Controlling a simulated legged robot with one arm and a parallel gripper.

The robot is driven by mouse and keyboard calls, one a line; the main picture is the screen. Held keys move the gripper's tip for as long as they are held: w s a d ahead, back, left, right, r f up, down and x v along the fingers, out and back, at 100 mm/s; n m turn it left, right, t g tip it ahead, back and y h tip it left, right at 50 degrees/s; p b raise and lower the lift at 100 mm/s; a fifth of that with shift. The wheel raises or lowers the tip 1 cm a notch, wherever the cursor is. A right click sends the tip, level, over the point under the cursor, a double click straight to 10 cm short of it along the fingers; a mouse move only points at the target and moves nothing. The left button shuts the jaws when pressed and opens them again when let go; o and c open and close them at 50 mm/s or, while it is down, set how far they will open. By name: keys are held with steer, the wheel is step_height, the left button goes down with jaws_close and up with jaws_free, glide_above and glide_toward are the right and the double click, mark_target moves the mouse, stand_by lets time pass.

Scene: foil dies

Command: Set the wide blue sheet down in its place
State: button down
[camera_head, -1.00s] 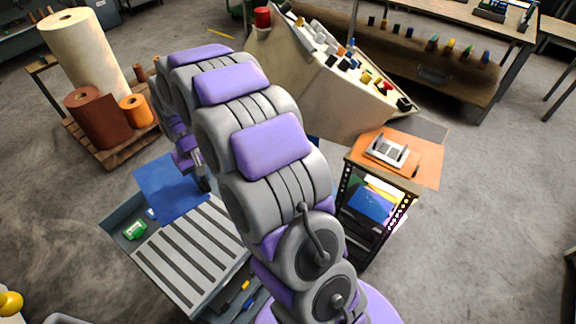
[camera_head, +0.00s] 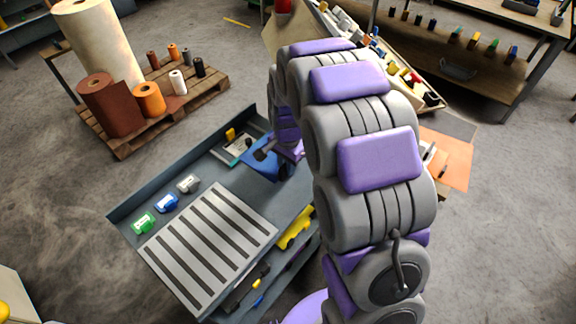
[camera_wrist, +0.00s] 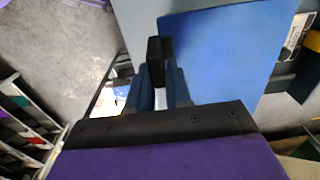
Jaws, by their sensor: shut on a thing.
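The blue sheet (camera_head: 256,168) is at the far end of the grey-blue workbench (camera_head: 240,188) in the head view, partly hidden by my gripper and arm. In the wrist view the sheet (camera_wrist: 225,55) is a broad flat blue panel to the right of the fingers. My gripper (camera_head: 265,151) is shut on the sheet near its edge; its dark fingers also show in the wrist view (camera_wrist: 158,60). I cannot tell whether the sheet touches the bench.
A slatted metal plate (camera_head: 210,245) lies on the bench's near part. Green (camera_head: 143,222), blue (camera_head: 166,203) and grey (camera_head: 188,184) small items line its left side. A pallet (camera_head: 190,103) with rolls stands behind. An orange sheet (camera_head: 452,158) is at right, partly behind my arm.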

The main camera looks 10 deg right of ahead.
steer(key=shift+a+r, duration=0.1)
steer(key=shift+a, duration=0.95)
steer(key=shift+d+p, duration=0.15)
steer(key=shift+p, duration=0.15)
steer(key=f, duration=0.1)
steer(key=d+f, duration=0.1)
steer(key=f, duration=0.1)
steer(key=shift+d+f, duration=0.15)
steer(key=shift+d, duration=0.05)
steer(key=f, duration=0.1)
steer(key=a+f, duration=0.1)
steer(key=f, duration=0.1)
steer(key=shift+a+f+b, duration=0.2)
steer(key=shift+f+b, duration=0.05)
steer(key=shift+b, duration=0.1)
steer(key=shift+d+f, duration=0.3)
steer(key=shift+f, duration=0.45)
steer(key=shift+d+f, duration=0.25)
steer(key=shift+f, duration=0.5)
steer(key=shift+a+f, duration=0.1)
steer(key=shift+f, duration=0.25)
steer(key=shift+a+f, duration=0.2)
steer(key=shift+a, duration=0.1)
steer(key=shift+d+f, duration=0.1)
steer(key=shift+d, duration=0.15)
